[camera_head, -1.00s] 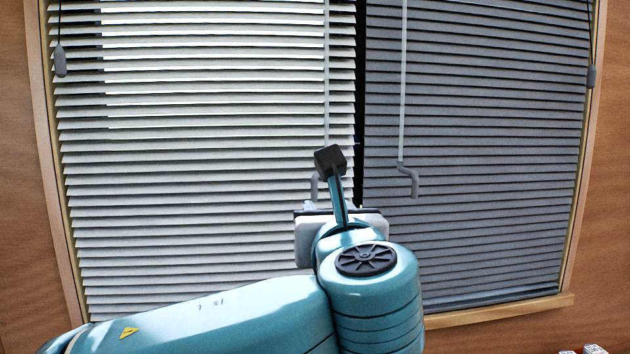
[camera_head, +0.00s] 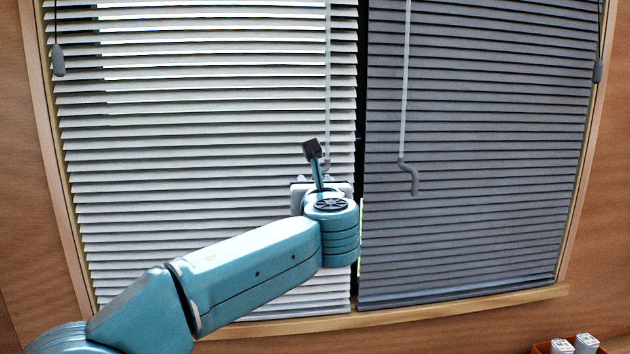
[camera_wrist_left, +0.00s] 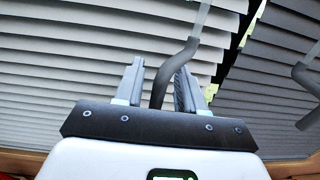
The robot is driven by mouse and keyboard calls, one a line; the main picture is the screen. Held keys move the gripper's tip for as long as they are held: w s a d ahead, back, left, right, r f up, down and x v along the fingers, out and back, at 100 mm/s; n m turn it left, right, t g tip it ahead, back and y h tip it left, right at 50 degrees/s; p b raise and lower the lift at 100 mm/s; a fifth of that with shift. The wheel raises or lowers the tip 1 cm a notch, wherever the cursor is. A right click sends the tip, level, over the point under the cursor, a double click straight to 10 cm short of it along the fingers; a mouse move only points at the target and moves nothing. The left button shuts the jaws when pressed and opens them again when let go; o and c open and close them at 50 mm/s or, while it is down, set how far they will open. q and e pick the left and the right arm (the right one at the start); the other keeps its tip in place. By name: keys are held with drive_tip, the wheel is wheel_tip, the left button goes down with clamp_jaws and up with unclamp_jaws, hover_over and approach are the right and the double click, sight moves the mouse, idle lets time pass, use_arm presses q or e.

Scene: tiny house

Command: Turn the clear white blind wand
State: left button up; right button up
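A pale wand (camera_head: 328,75) hangs in front of the right part of the white blind (camera_head: 200,170). Its bent crank end (camera_head: 327,166) is partly hidden behind my left gripper in the head view. My left gripper (camera_head: 318,182) is at the crank's height, close to the blind. In the left wrist view my left gripper (camera_wrist_left: 158,85) is open, with one finger on each side of the grey crank handle (camera_wrist_left: 174,65). Gaps show between the handle and the fingers. My right gripper is out of view.
A second wand (camera_head: 404,90) with a bent handle (camera_head: 410,180) hangs before the dark grey blind (camera_head: 480,150) to the right. Cord weights (camera_head: 58,62) hang at both sides. A wooden sill (camera_head: 460,307) runs below. A container with white items (camera_head: 587,342) is at the lower right.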

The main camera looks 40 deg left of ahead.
use_arm(q)
drive_tip(key=shift+a, duration=0.1)
drive_tip(key=shift+c, duration=1.3)
clamp_jaws()
drive_tip(key=shift+s+a, duration=0.1)
drive_tip(key=a+m+t+h+p, duration=0.1)
drive_tip(key=m+t+h, duration=0.1)
drive_tip(key=h, duration=0.3)
drive_tip(key=w+a+m+t+h+p, duration=0.1)
drive_tip(key=m+t+h, duration=0.1)
drive_tip(key=m+h, duration=0.3)
drive_tip(key=a+m+t+h+p, duration=0.1)
drive_tip(key=m+t+h, duration=0.1)
drive_tip(key=m+h, duration=0.1)
drive_tip(key=shift+w+m+h, duration=0.25)
drive_tip(key=shift+m+h, duration=0.05)
drive_tip(key=shift+h, duration=0.6)
drive_tip(key=shift+d+h, duration=0.15)
drive_tip(key=shift+h, duration=0.15)
